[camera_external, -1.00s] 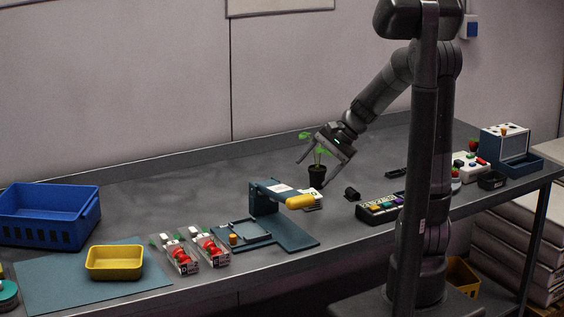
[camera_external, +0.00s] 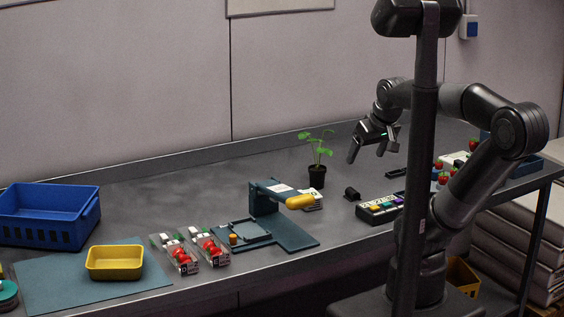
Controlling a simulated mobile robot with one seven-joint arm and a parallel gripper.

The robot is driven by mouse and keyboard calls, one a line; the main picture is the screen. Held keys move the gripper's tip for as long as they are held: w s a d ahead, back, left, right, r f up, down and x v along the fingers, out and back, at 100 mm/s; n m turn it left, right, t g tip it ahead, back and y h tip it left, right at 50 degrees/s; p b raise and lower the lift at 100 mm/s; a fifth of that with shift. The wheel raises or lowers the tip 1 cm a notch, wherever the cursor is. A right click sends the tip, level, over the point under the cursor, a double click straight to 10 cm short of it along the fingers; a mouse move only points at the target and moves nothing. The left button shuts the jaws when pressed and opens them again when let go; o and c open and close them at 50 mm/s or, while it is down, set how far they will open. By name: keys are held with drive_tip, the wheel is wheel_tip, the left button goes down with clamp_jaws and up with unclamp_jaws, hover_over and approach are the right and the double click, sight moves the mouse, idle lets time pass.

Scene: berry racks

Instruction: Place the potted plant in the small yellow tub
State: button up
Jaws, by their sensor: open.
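The potted plant (camera_external: 317,176), a black pot with green leaves, stands upright on the grey bench right of the middle, behind the blue press-like device. The small yellow tub (camera_external: 115,263) sits on a blue-green mat at the front left, and it looks empty. My gripper (camera_external: 365,157) is open and empty, to the right of the plant and above the bench, apart from it. Its fingers point down.
A blue crate (camera_external: 45,233) stands behind the mat (camera_external: 45,291). Clear punnets with red fruit (camera_external: 211,249) and the blue device with a yellow handle (camera_external: 265,201) lie between plant and tub. A button panel (camera_external: 381,208) is at right. The rear bench is clear.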

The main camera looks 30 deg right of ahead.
drive_tip(key=shift+w, duration=0.1)
drive_tip(key=m+g, duration=0.3)
drive_tip(key=g, duration=0.2)
hover_over(317, 168)
drive_tip(key=s, duration=0.1)
wheel_tip(317, 168, down, 8)
drive_tip(key=shift+s+f, duration=0.15)
drive_tip(key=shift+w+d+f+g, duration=0.15)
drive_tip(key=shift+w+f+g, duration=0.2)
drive_tip(key=shift+f, duration=0.3)
wheel_tip(317, 168, down, 5)
drive_tip(key=shift+f, duration=0.1)
drive_tip(key=f, duration=0.5)
drive_tip(key=shift+w, duration=0.3)
